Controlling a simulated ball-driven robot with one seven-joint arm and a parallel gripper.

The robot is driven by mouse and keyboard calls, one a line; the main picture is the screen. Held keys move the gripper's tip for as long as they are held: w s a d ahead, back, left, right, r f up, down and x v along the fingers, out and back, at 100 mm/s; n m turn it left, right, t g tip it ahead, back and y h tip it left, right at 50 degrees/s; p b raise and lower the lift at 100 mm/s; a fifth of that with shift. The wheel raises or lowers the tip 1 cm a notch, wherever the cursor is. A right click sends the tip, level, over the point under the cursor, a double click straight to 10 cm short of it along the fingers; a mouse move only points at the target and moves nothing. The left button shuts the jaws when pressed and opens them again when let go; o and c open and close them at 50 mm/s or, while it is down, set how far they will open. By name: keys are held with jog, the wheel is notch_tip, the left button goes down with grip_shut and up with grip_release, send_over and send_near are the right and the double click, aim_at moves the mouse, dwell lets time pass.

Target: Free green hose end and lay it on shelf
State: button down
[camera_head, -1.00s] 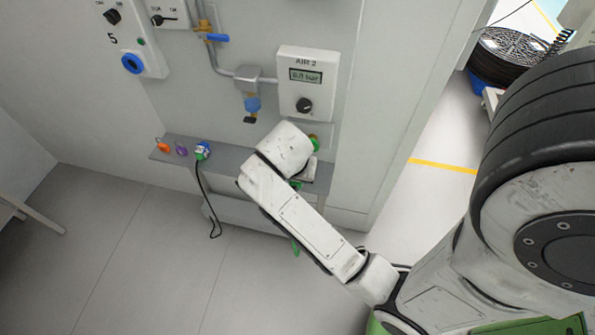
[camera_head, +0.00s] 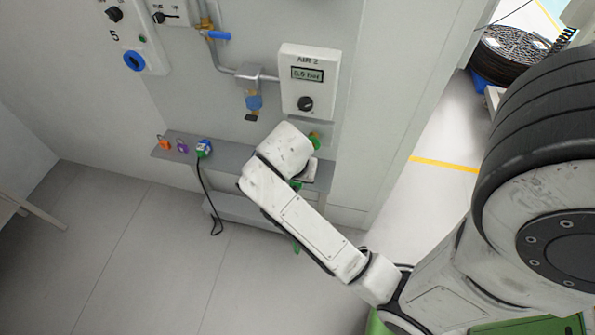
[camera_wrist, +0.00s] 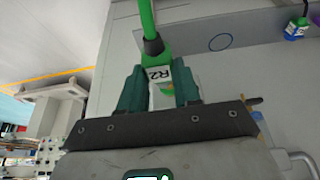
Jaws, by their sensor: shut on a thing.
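My gripper (camera_wrist: 159,90) is shut on the green hose end (camera_wrist: 158,72), which carries a white R2 label, in the wrist view. The green hose (camera_wrist: 147,14) runs away from the jaws toward the top of that view. In the head view my arm hides the gripper and most of the hose end; a piece of green hose (camera_head: 296,246) hangs below. The grey shelf (camera_head: 233,155) runs along the wall, with my wrist over its right part. I cannot tell whether the hose end touches it.
An orange padlock (camera_head: 164,143), a purple padlock (camera_head: 182,146) and a blue-green plug (camera_head: 204,148) with a black cable sit on the shelf's left part. The AIR 2 panel (camera_head: 308,82) and a blue-tipped pipe outlet (camera_head: 253,103) are above. Shelf between plug and wrist is clear.

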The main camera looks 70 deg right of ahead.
jog(key=shift+s+a+p, duration=0.1)
jog(key=shift+a+p, duration=0.35)
jog(key=shift+a, duration=0.8)
dwell(0.4)
jog(key=shift+s+a+f+p, duration=0.15)
jog(key=shift+a+p, duration=0.1)
jog(key=shift+a, duration=1.2)
jog(key=shift+s+a+f+p, duration=0.1)
jog(key=shift+a+p, duration=0.15)
jog(key=shift+a, duration=1.2)
